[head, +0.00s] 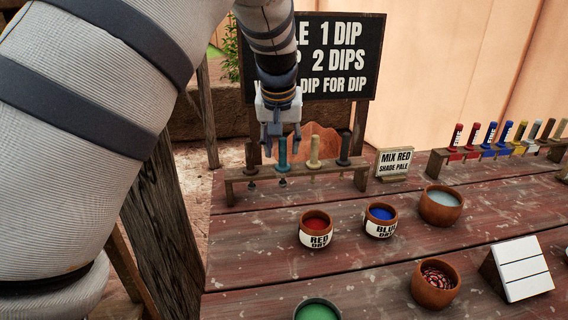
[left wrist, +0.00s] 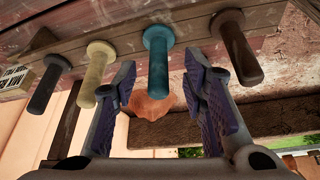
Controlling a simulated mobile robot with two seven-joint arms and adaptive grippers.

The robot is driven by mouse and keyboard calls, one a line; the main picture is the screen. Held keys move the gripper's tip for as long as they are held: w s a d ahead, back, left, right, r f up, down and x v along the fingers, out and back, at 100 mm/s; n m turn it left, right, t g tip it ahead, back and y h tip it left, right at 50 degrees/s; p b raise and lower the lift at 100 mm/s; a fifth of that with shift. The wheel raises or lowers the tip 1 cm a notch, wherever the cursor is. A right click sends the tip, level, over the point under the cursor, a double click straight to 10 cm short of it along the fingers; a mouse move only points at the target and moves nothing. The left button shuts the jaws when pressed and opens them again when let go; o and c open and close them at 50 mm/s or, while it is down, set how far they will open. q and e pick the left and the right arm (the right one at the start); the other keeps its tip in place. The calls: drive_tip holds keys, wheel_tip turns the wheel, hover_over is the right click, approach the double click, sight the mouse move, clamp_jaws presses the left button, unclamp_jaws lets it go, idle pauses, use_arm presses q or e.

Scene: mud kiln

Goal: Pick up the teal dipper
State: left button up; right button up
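The teal dipper (head: 282,153) stands upright in a low wooden rack (head: 300,176), between a brown dipper (head: 251,157) and a cream dipper (head: 315,151). My left gripper (head: 281,143) is just above it at the back of the table, pointing down. In the left wrist view my left gripper (left wrist: 161,88) is open. The teal dipper (left wrist: 158,58) shows between its two fingers, with gaps on both sides and no visible contact. The dipper's lower end is partly hidden by the rack in the head view. My right gripper is not in view.
A dark dipper (head: 344,148) stands at the rack's right end. A small sign (head: 395,163) stands right of it. Red (head: 316,229) and blue (head: 381,221) bowls sit in front. A large dip-rule board (head: 330,60) stands behind. Bare planks lie between rack and bowls.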

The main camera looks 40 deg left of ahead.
use_arm(q)
drive_tip(key=shift+x, duration=1)
drive_tip(key=shift+w, duration=0.1)
drive_tip(key=shift+r, duration=0.1)
drive_tip(key=c, duration=0.4)
clamp_jaws()
wheel_tip(320, 180, up, 10)
